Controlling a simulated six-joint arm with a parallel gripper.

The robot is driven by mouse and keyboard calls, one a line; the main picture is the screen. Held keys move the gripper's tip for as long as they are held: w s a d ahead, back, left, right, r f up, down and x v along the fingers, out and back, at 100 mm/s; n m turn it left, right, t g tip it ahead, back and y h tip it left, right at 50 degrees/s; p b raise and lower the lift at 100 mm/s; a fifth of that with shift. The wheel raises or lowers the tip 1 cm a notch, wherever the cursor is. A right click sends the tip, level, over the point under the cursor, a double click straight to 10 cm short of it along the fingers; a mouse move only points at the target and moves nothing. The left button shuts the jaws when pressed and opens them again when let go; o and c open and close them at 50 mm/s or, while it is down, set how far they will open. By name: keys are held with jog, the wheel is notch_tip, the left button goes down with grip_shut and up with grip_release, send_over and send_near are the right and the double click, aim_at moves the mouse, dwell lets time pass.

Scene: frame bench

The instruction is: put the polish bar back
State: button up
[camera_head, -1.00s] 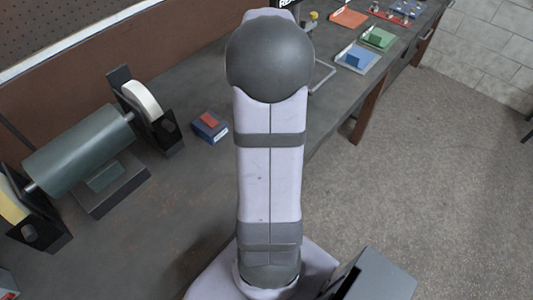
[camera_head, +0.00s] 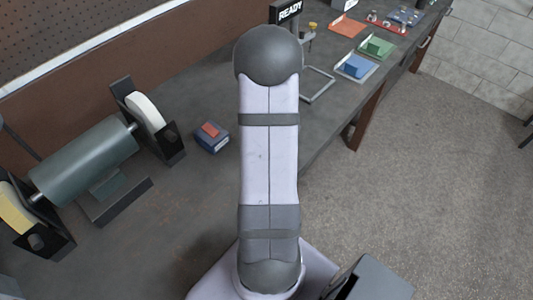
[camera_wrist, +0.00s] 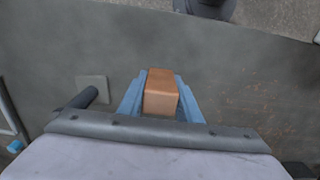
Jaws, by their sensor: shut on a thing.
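My gripper (camera_wrist: 160,84) shows in the wrist view, with its two blue fingers shut on an orange-brown block (camera_wrist: 160,93), which looks like the polish bar. The block sits between the fingers with the grey bench top (camera_wrist: 225,70) beyond it. I cannot tell how high it is above the bench. In the head view my own arm hides the gripper and the block. An orange tray (camera_head: 348,25) lies far back on the bench, with no block visible on it. A green tray (camera_head: 377,47) and a pale blue tray (camera_head: 357,66) each hold a block of like colour.
A grinder with a motor (camera_head: 85,160) and wheels stands on the left. A blue box with a red top (camera_head: 211,137) is beside it. A READY sign (camera_head: 289,11) and a grey frame (camera_head: 318,86) stand behind my arm. The bench's right edge drops to the floor.

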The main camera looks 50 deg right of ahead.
jog(key=shift+f, duration=0.25)
jog(key=shift+f, duration=0.1)
jog(key=shift+f, duration=0.15)
jog(key=o, duration=1.2)
jog(key=shift+c, duration=0.2)
notch_tip(320, 180, up, 13)
jog(key=shift+f+b, duration=0.2)
jog(key=shift+b, duration=0.95)
